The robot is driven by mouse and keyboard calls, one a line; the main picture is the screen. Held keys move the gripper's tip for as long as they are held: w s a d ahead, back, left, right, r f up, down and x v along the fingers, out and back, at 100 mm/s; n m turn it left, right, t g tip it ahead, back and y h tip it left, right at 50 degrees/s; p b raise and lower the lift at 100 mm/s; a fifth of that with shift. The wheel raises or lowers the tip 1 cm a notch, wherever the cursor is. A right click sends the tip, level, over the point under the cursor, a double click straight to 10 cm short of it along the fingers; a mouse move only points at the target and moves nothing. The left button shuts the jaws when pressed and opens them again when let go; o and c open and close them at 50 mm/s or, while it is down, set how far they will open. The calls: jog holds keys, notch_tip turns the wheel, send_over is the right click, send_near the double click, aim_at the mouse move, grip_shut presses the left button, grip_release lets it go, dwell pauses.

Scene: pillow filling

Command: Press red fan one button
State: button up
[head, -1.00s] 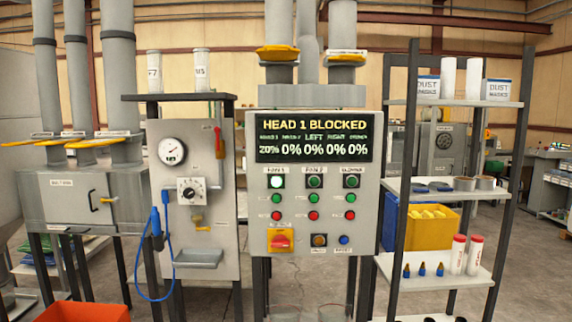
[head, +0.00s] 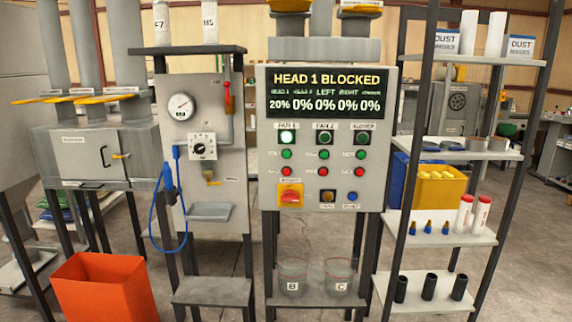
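The control panel (head: 381,180) stands in the middle of the head view. Its display (head: 324,92) reads "HEAD 1 BLOCKED", with 20% first and 0% for the others. Under the Fan 1 label, a lit lamp (head: 287,138) glows white-green. Below it are a green button (head: 287,154) and the red Fan 1 button (head: 286,171). Fan 2 and blower columns beside it have the same layout, with darker top lamps. My gripper is not in view.
An orange bin (head: 104,290) stands on the floor at left front. A gauge cabinet (head: 225,165) with a blue hose stands left of the panel. Beakers B (head: 292,276) and C (head: 338,278) sit below it. A shelf rack (head: 452,149) stands at right.

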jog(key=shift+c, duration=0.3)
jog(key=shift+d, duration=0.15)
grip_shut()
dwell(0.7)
